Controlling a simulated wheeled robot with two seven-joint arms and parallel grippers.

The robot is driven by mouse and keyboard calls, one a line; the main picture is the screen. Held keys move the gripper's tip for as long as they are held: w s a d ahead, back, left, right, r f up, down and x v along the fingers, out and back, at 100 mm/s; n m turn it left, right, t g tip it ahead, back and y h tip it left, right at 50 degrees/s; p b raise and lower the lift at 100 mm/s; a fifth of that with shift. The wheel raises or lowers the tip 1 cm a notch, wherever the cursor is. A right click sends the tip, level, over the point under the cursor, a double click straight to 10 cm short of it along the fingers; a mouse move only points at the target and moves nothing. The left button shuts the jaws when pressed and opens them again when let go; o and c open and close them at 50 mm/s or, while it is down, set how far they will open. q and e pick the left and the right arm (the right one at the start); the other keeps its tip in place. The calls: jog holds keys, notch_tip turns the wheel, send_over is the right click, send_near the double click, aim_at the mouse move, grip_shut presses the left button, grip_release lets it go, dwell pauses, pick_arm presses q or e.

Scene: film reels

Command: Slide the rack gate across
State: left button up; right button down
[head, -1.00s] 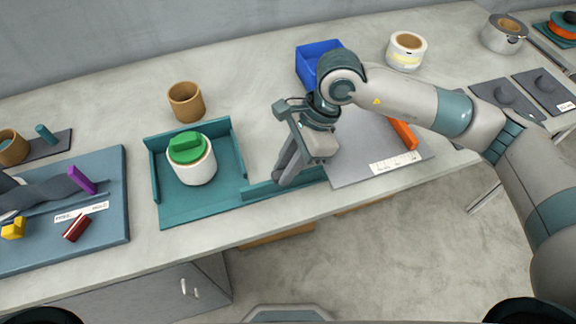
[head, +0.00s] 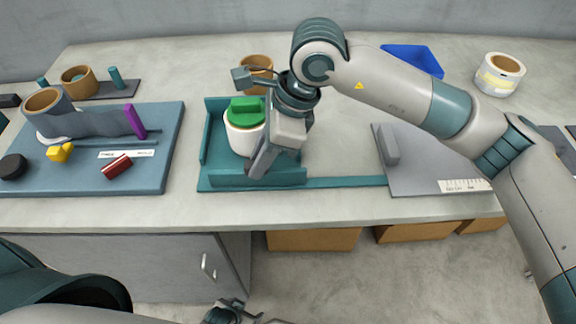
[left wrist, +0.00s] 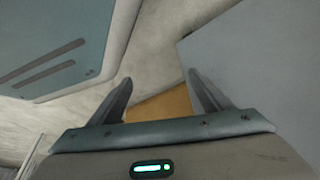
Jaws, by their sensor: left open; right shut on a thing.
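The teal rack (head: 206,145) stands on the table with a white roll (head: 240,140) in it. The roll has a green block (head: 245,110) on top. The teal gate (head: 225,181) is a low bar across the rack's front side. A flat teal rail (head: 345,182) runs from it to the right. My right gripper (head: 260,171) points down at the gate's middle, shut on it; the fingers partly hide the grip and the roll's right side. My left gripper (head: 238,314) is low at the picture's bottom edge, below the table front. In the left wrist view it (left wrist: 160,98) is open and empty.
A blue board (head: 90,185) with a purple block (head: 135,121), a red block (head: 117,167) and a yellow piece (head: 60,152) lies left. A grey mat (head: 430,170) lies right. A tan cup (head: 256,63) and blue bin (head: 415,57) stand behind.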

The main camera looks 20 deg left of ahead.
jog(key=shift+s+a+b, duration=0.2)
jog(key=shift+a+b, duration=0.1)
jog(key=shift+a, duration=0.45)
pick_arm(q)
jog(key=shift+s+a+f+g, duration=0.25)
jog(key=shift+s+a+g, duration=0.25)
jog(key=shift+s+a, duration=0.05)
pick_arm(e)
jog(key=shift+a+r, duration=0.1)
jog(key=shift+a, duration=0.05)
jog(key=shift+s, duration=0.1)
jog(key=c, duration=1.9)
grip_release()
jog(key=o, duration=0.3)
jog(key=shift+a, duration=0.1)
pick_arm(q)
jog(key=shift+a, duration=0.15)
pick_arm(e)
jog(key=shift+a, duration=0.1)
